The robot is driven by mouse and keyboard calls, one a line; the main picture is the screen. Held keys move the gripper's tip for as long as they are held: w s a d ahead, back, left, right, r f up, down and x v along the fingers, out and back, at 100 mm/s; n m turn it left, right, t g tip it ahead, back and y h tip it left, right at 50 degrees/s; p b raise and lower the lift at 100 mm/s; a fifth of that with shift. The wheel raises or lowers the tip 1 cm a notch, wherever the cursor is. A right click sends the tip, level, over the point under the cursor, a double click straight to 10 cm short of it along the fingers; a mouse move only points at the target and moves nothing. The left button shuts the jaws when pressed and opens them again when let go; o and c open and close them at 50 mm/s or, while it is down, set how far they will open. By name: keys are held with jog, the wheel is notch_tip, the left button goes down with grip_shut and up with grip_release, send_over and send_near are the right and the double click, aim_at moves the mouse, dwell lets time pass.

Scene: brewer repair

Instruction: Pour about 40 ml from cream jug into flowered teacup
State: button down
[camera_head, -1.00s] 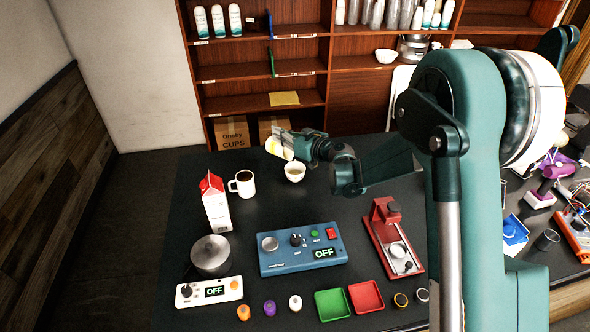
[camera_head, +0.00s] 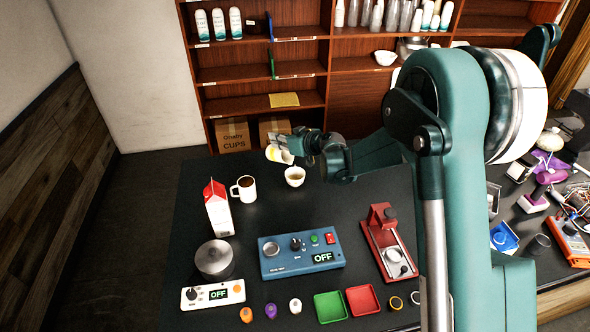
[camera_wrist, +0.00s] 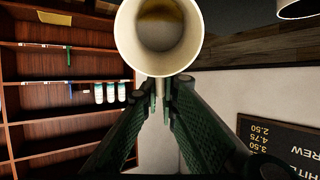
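My gripper (camera_head: 301,142) is shut on the cream jug (camera_head: 278,155), a small white and yellow vessel held tilted above the far part of the black table. In the wrist view the jug (camera_wrist: 148,62) sits at my fingertips (camera_wrist: 160,88). Its round mouth faces the camera, with a yellowish-brown patch deep inside. A small pale teacup (camera_head: 295,177) with light brown contents stands upright on the table, just below and right of the jug. I take it as the flowered teacup; no flowers can be made out. I see no stream between them.
A white mug (camera_head: 246,189) with dark liquid and a red-topped carton (camera_head: 217,210) stand left of the teacup. A blue control box (camera_head: 300,255), metal pot (camera_head: 214,260) and red device (camera_head: 388,243) are nearer. Shelves (camera_head: 265,100) rise behind.

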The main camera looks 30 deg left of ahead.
jog(key=shift+f, duration=0.1)
jog(key=shift+a+r+h+p, duration=0.2)
jog(key=shift+h+p, duration=0.1)
jog(key=shift+p, duration=0.25)
dwell(0.3)
